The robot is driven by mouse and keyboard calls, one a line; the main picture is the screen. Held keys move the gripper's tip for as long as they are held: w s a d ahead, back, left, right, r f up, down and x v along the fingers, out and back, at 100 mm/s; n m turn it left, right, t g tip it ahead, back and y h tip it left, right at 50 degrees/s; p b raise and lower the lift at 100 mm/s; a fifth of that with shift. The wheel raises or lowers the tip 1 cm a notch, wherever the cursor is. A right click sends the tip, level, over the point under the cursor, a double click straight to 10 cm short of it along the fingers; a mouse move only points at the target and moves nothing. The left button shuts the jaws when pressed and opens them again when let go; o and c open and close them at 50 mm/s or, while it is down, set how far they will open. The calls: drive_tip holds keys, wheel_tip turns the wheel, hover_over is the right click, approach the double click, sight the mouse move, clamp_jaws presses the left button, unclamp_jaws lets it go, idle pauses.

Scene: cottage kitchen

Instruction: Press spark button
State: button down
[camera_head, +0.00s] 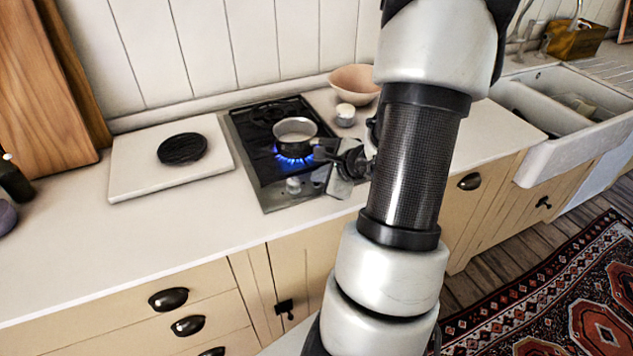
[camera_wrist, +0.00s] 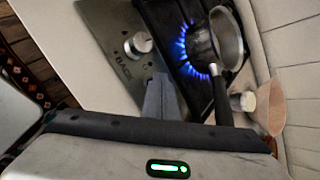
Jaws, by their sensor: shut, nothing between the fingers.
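The gas hob (camera_head: 267,178) is set in the worktop, and blue flame burns on its front burner (camera_wrist: 184,52). A small metal pot (camera_head: 296,129) stands over the flame, and its dark handle (camera_wrist: 221,97) points toward my wrist. A silver knob (camera_wrist: 138,45) sits on the hob's steel front strip, with the printed word BACK beside it. My gripper (camera_wrist: 160,84) is shut and empty, its fingertips over the steel strip near that lettering. In the head view my gripper (camera_head: 326,154) is beside the pot. I cannot make out the spark button; the fingers may cover it.
A pale board (camera_head: 128,177) with a round black item (camera_head: 182,149) lies left of the hob. A pinkish bowl (camera_head: 355,82) and a small white-topped jar (camera_head: 345,115) stand behind my arm. A white sink (camera_head: 540,145) is at the right. The front left worktop is clear.

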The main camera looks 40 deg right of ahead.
drive_tip(key=shift+r, duration=0.4)
drive_tip(key=shift+r, duration=0.1)
drive_tip(key=shift+r+p, duration=2.35)
drive_tip(key=shift+r, duration=0.55)
